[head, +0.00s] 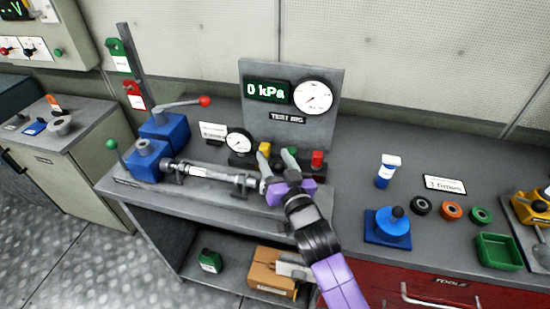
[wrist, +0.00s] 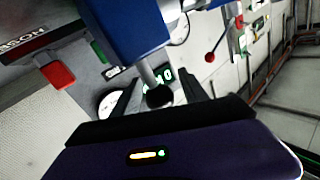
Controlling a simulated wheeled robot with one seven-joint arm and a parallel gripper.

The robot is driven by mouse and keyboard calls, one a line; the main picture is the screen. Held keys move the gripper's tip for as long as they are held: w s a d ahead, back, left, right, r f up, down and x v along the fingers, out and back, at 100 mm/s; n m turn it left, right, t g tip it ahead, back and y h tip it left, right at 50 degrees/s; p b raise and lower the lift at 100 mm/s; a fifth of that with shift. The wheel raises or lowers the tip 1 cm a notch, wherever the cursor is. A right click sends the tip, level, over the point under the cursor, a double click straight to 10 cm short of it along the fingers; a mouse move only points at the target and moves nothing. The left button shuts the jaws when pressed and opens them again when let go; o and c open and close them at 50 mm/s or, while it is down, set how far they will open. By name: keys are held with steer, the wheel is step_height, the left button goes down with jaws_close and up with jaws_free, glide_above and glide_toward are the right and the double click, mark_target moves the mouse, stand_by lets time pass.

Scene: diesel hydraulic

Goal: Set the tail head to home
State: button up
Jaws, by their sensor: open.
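In the head view my gripper (head: 268,184) is at the right end of a silver rod-like cylinder (head: 205,171), which lies level on the bench. In the wrist view its two dark fingers (wrist: 160,98) are open on either side of a short grey stem with a black ball knob (wrist: 159,97). The stem comes out of a large blue body (wrist: 128,28), possibly the tail head; contact with the knob cannot be told. My arm and hand hide this body in the head view. At the cylinder's left end stand blue blocks (head: 146,160), with a green-knobbed lever (head: 112,146) and a red-knobbed lever (head: 203,101).
Behind my gripper a panel (head: 290,75) holds a 0 kPa display (head: 267,92) and a round gauge (head: 313,96). Yellow, green and red controls (head: 317,158) stand close by. A blue pot (head: 388,225), rings (head: 451,210) and a green tray (head: 497,251) are to the right.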

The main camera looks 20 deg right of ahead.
steer(key=shift+c, duration=0.2)
jaws_close()
stand_by(1.1)
